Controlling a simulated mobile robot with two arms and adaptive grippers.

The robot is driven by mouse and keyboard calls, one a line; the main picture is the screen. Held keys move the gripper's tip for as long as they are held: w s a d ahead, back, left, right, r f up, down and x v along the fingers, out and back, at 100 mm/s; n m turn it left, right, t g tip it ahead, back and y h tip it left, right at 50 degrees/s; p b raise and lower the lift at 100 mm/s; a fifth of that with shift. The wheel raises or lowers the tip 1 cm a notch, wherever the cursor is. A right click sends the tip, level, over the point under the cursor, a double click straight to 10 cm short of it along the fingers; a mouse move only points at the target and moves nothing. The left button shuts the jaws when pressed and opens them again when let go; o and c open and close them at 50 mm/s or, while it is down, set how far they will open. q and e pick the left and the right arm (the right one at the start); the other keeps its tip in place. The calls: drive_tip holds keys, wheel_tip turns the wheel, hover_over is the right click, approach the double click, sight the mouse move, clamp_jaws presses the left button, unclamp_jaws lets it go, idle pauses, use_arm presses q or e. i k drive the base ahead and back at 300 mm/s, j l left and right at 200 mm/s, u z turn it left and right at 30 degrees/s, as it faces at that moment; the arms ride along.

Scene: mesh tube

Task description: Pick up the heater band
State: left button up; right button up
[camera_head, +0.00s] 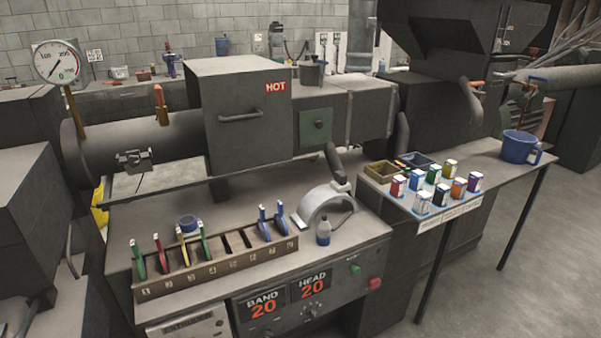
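A light grey, arch-shaped metal band (322,198), which looks like the heater band, stands on the grey bench top (185,290) right of the numbered rack. Its two ends face down and its opening faces the front. A small bottle (323,232) stands close in front of it. A dark handle-like part (336,163) shows just behind and above the band; I cannot tell whether it belongs to it. Neither of my grippers is in view.
A rack (215,275) with colored-handled tools lies along the bench. A machine box marked HOT (240,115) and its barrel (175,135) stand behind. Several small cans (434,173) and a blue mug (519,147) sit on the right table. Open floor (530,260) lies at right.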

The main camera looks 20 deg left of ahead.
sight(317, 197)
drive_tip(key=i+l+u, duration=0.8)
drive_tip(key=i+j, duration=0.05)
